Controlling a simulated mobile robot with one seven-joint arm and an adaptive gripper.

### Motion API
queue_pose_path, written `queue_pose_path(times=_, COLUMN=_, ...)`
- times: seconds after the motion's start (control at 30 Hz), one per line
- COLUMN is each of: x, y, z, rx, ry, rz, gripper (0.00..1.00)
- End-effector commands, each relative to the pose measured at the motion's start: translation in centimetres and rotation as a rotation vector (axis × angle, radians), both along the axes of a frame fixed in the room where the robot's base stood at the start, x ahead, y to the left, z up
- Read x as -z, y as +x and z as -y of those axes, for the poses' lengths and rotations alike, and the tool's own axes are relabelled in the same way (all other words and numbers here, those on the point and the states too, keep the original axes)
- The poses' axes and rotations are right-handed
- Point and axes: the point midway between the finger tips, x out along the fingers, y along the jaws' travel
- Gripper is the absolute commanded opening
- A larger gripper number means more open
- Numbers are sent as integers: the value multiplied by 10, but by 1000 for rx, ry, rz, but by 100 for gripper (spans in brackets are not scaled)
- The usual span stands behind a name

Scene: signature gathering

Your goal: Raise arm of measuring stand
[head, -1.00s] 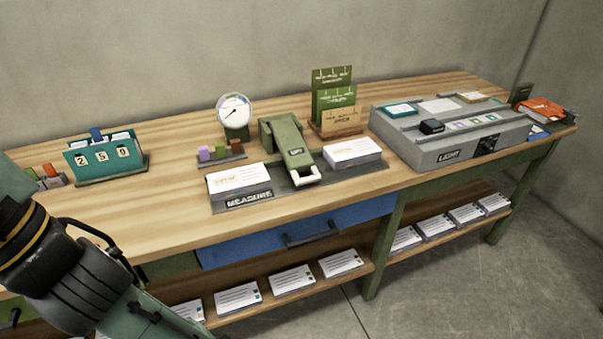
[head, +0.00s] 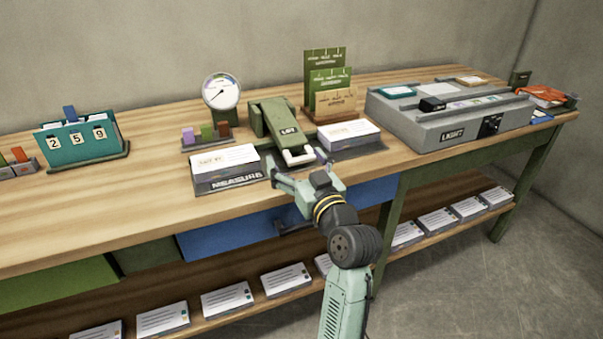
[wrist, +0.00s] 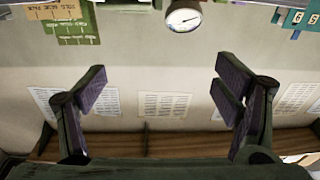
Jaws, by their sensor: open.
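The measuring stand (head: 236,181), a dark base marked MEASURE, sits near the table's front edge in the head view. Its green arm (head: 276,119) slopes down toward the front and ends in a white handle (head: 299,158). White card stacks (head: 224,158) lie on both sides of the arm. My gripper (head: 297,168) is open at the table edge, just in front of the handle, with its fingers spread to either side. I cannot tell whether they touch it. In the wrist view the two fingers (wrist: 164,82) are wide apart with nothing between them; the handle is not visible there.
A round dial gauge (head: 221,91) stands behind the stand. Green card holders (head: 328,79) stand behind right, and a grey light box (head: 441,125) fills the right side. A teal flip calendar (head: 82,142) is at left. The front left tabletop is clear.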

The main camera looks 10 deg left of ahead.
Motion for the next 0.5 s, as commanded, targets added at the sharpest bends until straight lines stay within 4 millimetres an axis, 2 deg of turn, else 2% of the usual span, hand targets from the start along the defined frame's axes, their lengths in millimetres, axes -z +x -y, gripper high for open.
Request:
queue_pose_path(times=0.03, x=26, y=2, z=22, rx=21, ry=-9, rz=-39, gripper=83)
queue_pose_path(times=0.1, x=45, y=3, z=41, rx=31, ry=-19, rz=-76, gripper=83)
queue_pose_path(times=0.2, x=57, y=3, z=52, rx=36, ry=-25, rz=-101, gripper=83)
queue_pose_path(times=0.37, x=56, y=17, z=45, rx=34, ry=-27, rz=-106, gripper=83)
queue_pose_path(times=0.5, x=54, y=39, z=32, rx=34, ry=-26, rz=-106, gripper=83)
